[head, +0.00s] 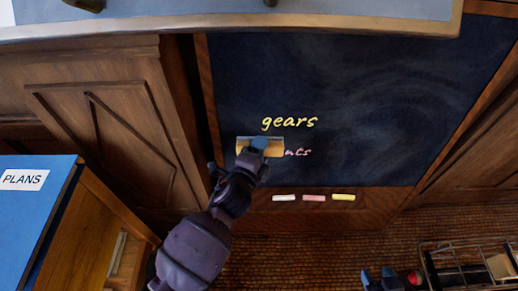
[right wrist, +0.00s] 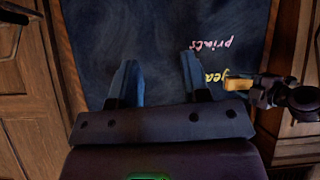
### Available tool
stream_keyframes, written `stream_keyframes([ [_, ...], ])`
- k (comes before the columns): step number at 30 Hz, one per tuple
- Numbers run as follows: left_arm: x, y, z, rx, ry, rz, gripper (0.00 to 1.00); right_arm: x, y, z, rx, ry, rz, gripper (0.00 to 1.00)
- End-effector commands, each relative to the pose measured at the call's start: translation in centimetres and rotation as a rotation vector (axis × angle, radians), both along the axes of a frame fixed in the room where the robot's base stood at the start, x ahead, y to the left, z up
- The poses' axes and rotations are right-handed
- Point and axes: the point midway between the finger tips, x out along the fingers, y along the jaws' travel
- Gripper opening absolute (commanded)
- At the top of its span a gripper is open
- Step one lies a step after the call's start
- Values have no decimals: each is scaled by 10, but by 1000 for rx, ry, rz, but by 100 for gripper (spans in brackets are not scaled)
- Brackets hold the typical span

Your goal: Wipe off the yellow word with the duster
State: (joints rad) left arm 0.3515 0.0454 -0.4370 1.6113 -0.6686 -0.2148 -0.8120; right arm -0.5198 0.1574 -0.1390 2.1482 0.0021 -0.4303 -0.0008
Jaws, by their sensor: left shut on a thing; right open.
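The yellow word "gears" (head: 289,122) is on the dark chalkboard (head: 370,100) and looks whole in the head view. Below it is a pink word (head: 298,152), its left part hidden behind the duster; the right wrist view shows it upside down as "prints" (right wrist: 210,43). My left gripper (head: 258,146) is shut on the duster (head: 274,149), which is just below the yellow word's left end. In the right wrist view the duster (right wrist: 240,86) hides part of the yellow word (right wrist: 211,76). I cannot tell whether it touches the board. My right gripper (right wrist: 158,80) is open and empty.
White (head: 284,198), pink (head: 314,198) and yellow (head: 343,197) chalks lie on the ledge below the board. A blue-topped cabinet labelled "PLANS" (head: 22,179) stands at left. A wire rack (head: 470,262) is at lower right. The board's right side is clear.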

Motion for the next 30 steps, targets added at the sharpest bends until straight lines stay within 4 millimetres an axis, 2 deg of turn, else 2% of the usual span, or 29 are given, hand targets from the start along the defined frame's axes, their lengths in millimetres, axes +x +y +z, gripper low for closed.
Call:
stream_keyframes([
  [7,10,1,-5,0,1,5,33,-1,0,-5,-1,8,1,43],
  [21,50,1,-11,2,3,6,33,-4,-1,-18,-4,29,4,43],
  [30,59,1,-9,0,0,6,33,-5,-2,-21,-4,33,3,43],
])
